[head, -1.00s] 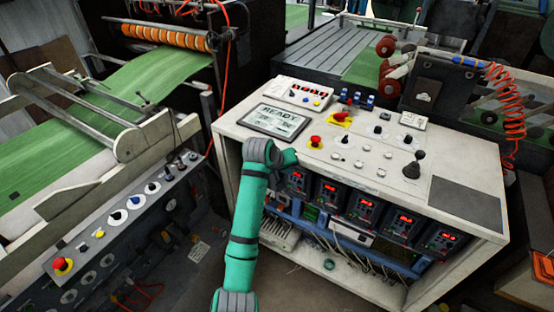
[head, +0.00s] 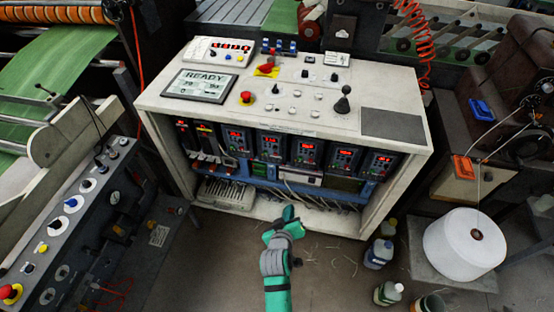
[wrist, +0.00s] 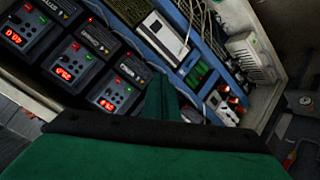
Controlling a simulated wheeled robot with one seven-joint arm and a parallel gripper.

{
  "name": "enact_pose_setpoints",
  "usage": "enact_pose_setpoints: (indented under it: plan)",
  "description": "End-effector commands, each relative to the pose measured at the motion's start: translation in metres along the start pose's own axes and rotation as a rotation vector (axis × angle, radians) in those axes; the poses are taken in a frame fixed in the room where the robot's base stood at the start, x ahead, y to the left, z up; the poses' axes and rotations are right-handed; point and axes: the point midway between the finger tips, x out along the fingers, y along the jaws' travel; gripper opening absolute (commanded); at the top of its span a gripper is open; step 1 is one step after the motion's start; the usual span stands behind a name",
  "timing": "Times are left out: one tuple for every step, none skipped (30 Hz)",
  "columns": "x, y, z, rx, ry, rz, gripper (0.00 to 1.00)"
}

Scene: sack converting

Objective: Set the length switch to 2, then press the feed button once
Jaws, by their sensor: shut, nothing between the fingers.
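The white control console (head: 160,98) stands in the middle of the head view, with a READY display (head: 200,85) on its top. Small black knobs (head: 309,74) and pale round buttons (head: 297,93) sit right of the display. Their labels are too small to read, so I cannot tell which is the length switch or the feed button, nor its setting. My gripper (head: 290,212) is shut and empty, low in front of the console's open front, apart from the top controls. In the wrist view its green fingers (wrist: 161,98) point toward the drive units inside.
A red emergency button (head: 246,97), a red switch on yellow (head: 265,69) and a black joystick (head: 343,102) stand on the console top. Drive units (head: 271,145) with red digits fill the shelf below. Bottles (head: 379,252) and a white spool (head: 464,243) stand at right.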

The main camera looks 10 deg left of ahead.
Motion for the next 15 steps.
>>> enact_pose_setpoints:
  plan:
    - [-0.015,0.0,0.02,0.01,0.007,-0.001,0.0]
    - [-0.024,-0.001,0.028,0.018,0.017,-0.004,0.0]
    - [-0.035,-0.002,0.037,0.029,0.03,-0.006,0.0]
    - [-0.044,-0.002,0.045,0.038,0.039,-0.008,0.0]
    - [-0.053,-0.003,0.051,0.047,0.049,-0.01,0.0]
    - [-0.066,-0.004,0.059,0.063,0.061,-0.013,0.0]
    - [-0.076,-0.004,0.065,0.074,0.071,-0.016,0.0]
    - [-0.086,-0.005,0.07,0.085,0.079,-0.018,0.0]
    - [-0.1,-0.006,0.077,0.102,0.092,-0.021,0.0]
    - [-0.11,-0.007,0.082,0.117,0.1,-0.023,0.0]
    - [-0.121,-0.008,0.086,0.131,0.109,-0.025,0.0]
    - [-0.136,-0.009,0.091,0.149,0.119,-0.028,0.0]
    - [-0.147,-0.01,0.094,0.165,0.128,-0.029,0.0]
    - [-0.158,-0.01,0.097,0.181,0.136,-0.031,0.0]
    - [-0.173,-0.011,0.1,0.203,0.147,-0.032,0.0]
